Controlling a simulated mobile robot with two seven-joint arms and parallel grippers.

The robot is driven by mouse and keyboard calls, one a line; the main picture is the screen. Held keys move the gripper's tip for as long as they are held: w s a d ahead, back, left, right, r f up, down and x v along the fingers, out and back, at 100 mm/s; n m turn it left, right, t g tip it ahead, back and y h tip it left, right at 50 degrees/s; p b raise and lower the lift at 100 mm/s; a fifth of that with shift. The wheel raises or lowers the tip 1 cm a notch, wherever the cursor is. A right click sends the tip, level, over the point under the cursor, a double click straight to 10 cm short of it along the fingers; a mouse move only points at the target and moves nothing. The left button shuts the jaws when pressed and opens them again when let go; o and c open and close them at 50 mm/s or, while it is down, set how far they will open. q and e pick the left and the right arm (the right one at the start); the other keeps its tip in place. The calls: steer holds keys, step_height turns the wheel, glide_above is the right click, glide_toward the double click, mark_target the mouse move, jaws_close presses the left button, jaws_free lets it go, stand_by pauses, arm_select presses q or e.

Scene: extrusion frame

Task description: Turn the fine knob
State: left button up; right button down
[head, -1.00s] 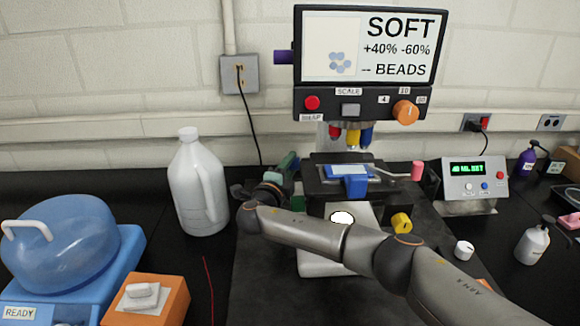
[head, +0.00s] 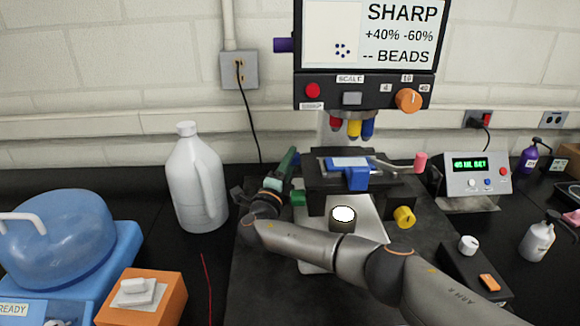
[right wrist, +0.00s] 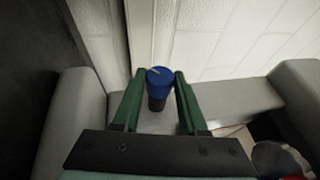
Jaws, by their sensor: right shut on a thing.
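My right gripper (head: 284,172) is at the left side of the microscope in the head view, partly hidden behind my own wrist. In the right wrist view, its green fingers (right wrist: 159,92) are shut around a blue knob (right wrist: 160,79) on a dark shaft. The microscope's screen (head: 371,34) reads SHARP, +40% -60% and -- BEADS, with small dark, crisp dots. The stage (head: 318,176) holds a blue-and-white slide piece. My left gripper is not in view.
A white jug (head: 196,185) stands left of my right wrist. A blue domed device (head: 50,235) and an orange block (head: 160,300) are at front left. A yellow knob (head: 404,217) is right of the microscope base. A display box (head: 475,184) stands further right.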

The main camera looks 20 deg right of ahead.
steer(key=shift+c, duration=2.2)
jaws_free()
steer(key=v, duration=1.2)
steer(key=shift+s+a, duration=0.2)
steer(key=shift+s, duration=0.05)
